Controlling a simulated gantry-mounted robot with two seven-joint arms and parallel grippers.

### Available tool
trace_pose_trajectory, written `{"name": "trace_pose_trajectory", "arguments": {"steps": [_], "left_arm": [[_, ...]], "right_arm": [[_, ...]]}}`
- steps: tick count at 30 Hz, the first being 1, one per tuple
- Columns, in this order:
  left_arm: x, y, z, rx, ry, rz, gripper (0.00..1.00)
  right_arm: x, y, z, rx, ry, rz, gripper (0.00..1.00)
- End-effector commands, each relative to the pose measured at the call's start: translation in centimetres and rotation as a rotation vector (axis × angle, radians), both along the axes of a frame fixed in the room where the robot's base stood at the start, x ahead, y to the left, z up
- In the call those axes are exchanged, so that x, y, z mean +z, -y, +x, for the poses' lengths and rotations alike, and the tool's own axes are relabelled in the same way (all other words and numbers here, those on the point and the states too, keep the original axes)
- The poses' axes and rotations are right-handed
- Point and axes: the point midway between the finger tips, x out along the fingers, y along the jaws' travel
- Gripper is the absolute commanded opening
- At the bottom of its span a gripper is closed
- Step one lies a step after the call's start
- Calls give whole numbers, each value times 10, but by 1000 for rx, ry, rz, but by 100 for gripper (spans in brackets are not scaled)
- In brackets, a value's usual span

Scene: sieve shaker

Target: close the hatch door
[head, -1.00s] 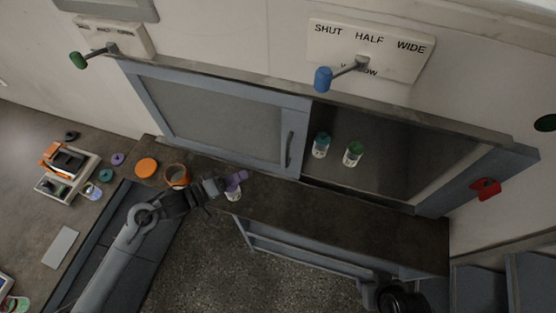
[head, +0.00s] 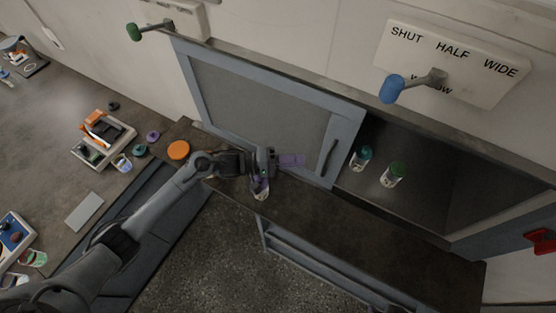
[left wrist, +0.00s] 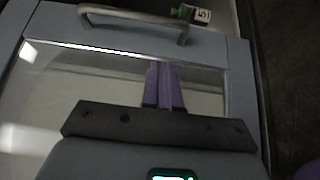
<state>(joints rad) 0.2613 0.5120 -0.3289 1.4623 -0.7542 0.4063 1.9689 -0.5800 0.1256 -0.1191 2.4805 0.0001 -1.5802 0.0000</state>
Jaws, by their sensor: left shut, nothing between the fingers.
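The hatch door (head: 262,105) is a sliding panel with a blue-grey frame, covering the left part of the wall opening. Its right part stands open. The door's dark bar handle (head: 328,157) is upright near its right edge; it also shows at the top of the left wrist view (left wrist: 135,17). My left gripper (head: 291,160) is shut and empty, with purple fingers in front of the door's lower right, left of the handle. In the left wrist view its fingers (left wrist: 165,88) lie over the door panel, short of the handle; I cannot tell whether they touch.
A teal-capped jar (head: 360,158) and a green-capped jar (head: 393,174) stand in the open part. A purple-marked jar (head: 260,188) stands on the ledge just below my left gripper. A blue-knobbed lever (head: 393,89) sits on the SHUT/HALF/WIDE plate (head: 458,60) above.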

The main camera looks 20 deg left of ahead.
Motion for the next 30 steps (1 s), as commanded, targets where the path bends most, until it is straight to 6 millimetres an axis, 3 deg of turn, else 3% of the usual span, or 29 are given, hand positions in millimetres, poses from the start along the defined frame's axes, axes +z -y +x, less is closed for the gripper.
{"name": "trace_pose_trajectory", "arguments": {"steps": [2,6,12,30], "left_arm": [[1,12,7,-1,1,-2,0],[1,30,-1,-1,-2,0,0],[1,45,-5,-1,0,0,0],[1,49,-7,8,0,0,0]], "right_arm": [[1,-1,0,-1,0,2,43],[7,-1,0,-3,-1,6,43],[10,-2,0,-5,-1,10,43],[15,-1,0,-1,-1,3,43]]}}
